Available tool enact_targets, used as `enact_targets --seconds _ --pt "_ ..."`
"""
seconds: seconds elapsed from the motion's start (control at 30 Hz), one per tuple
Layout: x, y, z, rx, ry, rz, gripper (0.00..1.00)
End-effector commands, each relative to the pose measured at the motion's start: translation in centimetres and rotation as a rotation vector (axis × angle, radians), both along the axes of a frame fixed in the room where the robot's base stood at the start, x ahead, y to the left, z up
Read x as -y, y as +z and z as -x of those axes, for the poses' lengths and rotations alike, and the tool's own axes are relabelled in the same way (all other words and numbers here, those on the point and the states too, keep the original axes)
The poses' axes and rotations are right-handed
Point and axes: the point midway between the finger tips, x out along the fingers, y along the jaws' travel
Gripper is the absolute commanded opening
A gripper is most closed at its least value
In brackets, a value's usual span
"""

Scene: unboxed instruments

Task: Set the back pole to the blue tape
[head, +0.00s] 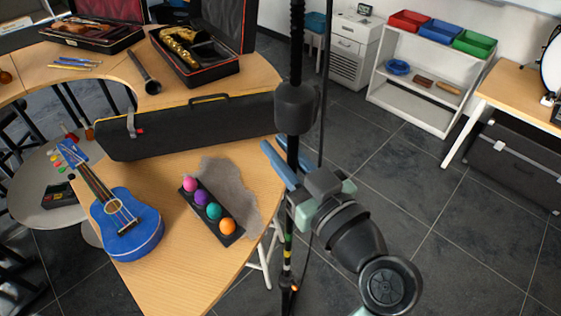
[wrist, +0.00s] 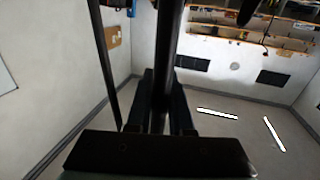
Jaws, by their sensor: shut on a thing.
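A black upright pole (head: 297,45) runs down the middle of the head view, with a thick dark collar (head: 295,108) on it. My gripper (head: 279,163) has blue fingers and is shut around the pole just below the collar. Lower on the pole are coloured bands, among them a green band (head: 288,241) and a yellow band (head: 287,253); I cannot make out a blue one. In the wrist view the pole (wrist: 169,45) passes between my two dark fingers (wrist: 162,110). A thinner dark line (wrist: 103,60) stands to its left.
A wooden table (head: 190,290) at left holds a blue ukulele (head: 127,222), a rack of coloured balls (head: 208,211) and a long black case (head: 190,125). A white shelf (head: 420,95) with coloured bins stands at back right. Tiled floor (head: 430,190) is open at right.

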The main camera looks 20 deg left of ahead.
Motion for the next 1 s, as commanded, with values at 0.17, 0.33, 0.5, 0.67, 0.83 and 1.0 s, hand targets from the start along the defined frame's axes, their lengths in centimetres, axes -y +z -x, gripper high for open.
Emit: enact_targets --seconds 0.17,0.33,0.5,0.67,0.83,1.0 --pt "0.08 1.78 -0.05 0.016 -0.004 -0.008 0.0" --pt "0.08 1.81 -0.05 0.017 -0.004 -0.007 0.0" --pt "0.08 1.81 -0.05 0.018 -0.004 -0.007 0.0" --pt "0.06 1.61 -0.05 0.014 -0.004 -0.005 0.48" --pt "0.04 1.35 -0.04 0.009 -0.003 -0.002 0.49" --pt "0.24 1.17 0.09 0.006 -0.003 0.0 0.49"
